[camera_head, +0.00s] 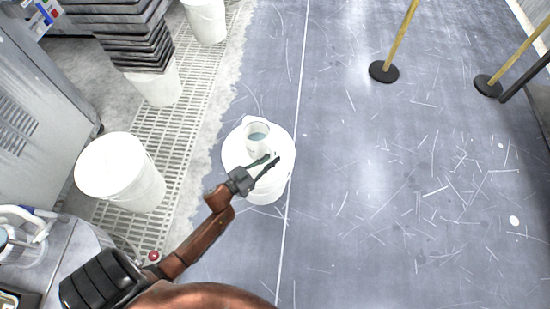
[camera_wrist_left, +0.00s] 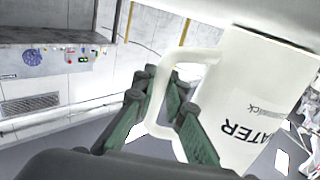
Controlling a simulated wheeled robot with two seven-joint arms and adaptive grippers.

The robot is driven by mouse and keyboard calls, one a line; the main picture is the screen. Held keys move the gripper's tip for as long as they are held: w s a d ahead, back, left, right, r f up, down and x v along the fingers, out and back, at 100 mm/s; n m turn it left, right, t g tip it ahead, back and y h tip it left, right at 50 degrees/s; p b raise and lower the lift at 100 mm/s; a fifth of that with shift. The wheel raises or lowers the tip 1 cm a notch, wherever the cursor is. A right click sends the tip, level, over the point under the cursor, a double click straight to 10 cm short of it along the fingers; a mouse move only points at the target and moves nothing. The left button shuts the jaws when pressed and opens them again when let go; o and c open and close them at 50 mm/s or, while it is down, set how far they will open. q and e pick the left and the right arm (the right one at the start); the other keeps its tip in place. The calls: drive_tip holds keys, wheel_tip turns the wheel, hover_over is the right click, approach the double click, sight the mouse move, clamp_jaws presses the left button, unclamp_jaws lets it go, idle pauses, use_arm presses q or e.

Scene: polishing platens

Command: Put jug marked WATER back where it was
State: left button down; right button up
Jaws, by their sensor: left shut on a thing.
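The white jug (camera_head: 256,140) shows from above in the head view, with bluish liquid inside. It appears over the round white top of a bucket (camera_head: 233,156); I cannot tell whether it touches. In the left wrist view the jug (camera_wrist_left: 262,95) is large at the right, with dark WATER lettering on its side. My left gripper (camera_head: 270,164) reaches in from the lower left, and its fingers are shut on the jug's handle (camera_wrist_left: 160,90). The wrist view shows the green-padded fingers around the handle. My right gripper is not in view.
Dark stacked pieces (camera_head: 130,35) rest on a bucket at the upper left. Yellow poles on round black bases (camera_head: 384,72) stand at the upper right. The scratched floor on the right is mostly clear.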

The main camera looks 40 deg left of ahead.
use_arm(q)
drive_tip(key=shift+r, duration=0.1)
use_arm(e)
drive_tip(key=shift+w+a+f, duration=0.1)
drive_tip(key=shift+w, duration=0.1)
use_arm(q)
drive_tip(key=c, duration=2.4)
unclamp_jaws()
drive_tip(key=shift+f, duration=0.3)
drive_tip(key=o, duration=0.4)
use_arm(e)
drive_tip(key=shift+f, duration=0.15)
use_arm(q)
drive_tip(key=shift+o, duration=0.2)
drive_tip(key=shift+r, duration=0.1)
drive_tip(key=shift+s+r, duration=0.1)
drive_tip(key=p+v, duration=0.4)
drive_tip(key=v, duration=0.7)
drive_tip(key=shift+s, duration=0.4)
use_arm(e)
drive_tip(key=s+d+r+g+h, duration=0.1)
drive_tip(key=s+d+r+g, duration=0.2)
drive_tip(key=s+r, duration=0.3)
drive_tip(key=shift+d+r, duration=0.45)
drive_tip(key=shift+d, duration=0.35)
use_arm(q)
drive_tip(key=shift+a, duration=0.1)
